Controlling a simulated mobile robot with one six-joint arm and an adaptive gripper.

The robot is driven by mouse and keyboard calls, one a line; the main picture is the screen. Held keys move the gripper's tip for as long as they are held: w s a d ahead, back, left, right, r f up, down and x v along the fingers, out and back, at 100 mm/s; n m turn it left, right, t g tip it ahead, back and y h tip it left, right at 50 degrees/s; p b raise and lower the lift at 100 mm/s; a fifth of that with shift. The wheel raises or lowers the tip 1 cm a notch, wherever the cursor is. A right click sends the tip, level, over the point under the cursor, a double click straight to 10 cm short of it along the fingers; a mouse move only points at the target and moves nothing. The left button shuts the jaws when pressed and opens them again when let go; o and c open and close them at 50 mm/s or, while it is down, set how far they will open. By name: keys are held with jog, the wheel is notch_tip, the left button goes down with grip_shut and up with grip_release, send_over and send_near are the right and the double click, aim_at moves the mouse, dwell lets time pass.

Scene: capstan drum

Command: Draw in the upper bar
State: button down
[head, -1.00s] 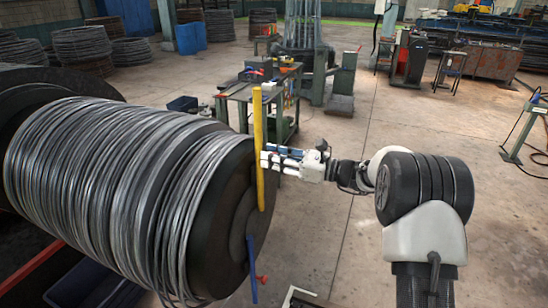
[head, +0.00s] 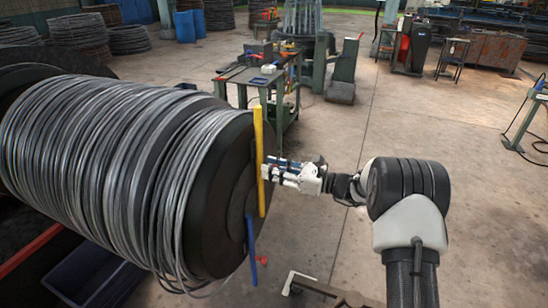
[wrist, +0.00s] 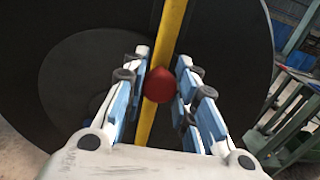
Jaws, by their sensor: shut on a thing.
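The upper bar, yellow (head: 258,130), stands nearly upright across the end face of the big drum (head: 232,190). In the wrist view the yellow bar (wrist: 172,30) runs down behind my gripper. A red knob (wrist: 188,84) sits in front of it, between my fingers. In the head view my gripper (head: 266,171) reaches the yellow bar from the right, below its middle, and hides the knob. My gripper (wrist: 160,85) is shut on the red knob, with a blue-padded finger on either side. A blue bar (head: 251,236) hangs below, with a red knob (head: 262,259) beside it.
Grey wire (head: 90,160) is wound around the drum. A green workbench (head: 262,80) with tools stands behind the drum. A dark blue bin (head: 85,275) lies below the drum at left. Open concrete floor (head: 350,235) lies around my arm.

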notch_tip(320, 180, down, 6)
jog(key=shift+s+r+b, duration=0.1)
jog(key=shift+r+b, duration=0.15)
jog(key=shift+b, duration=0.6)
jog(key=c, duration=1.3)
grip_release()
jog(key=shift+d+r, duration=0.1)
jog(key=shift+d, duration=0.05)
jog(key=v, duration=1.1)
jog(key=shift+s+d, duration=0.1)
jog(key=shift+d, duration=0.25)
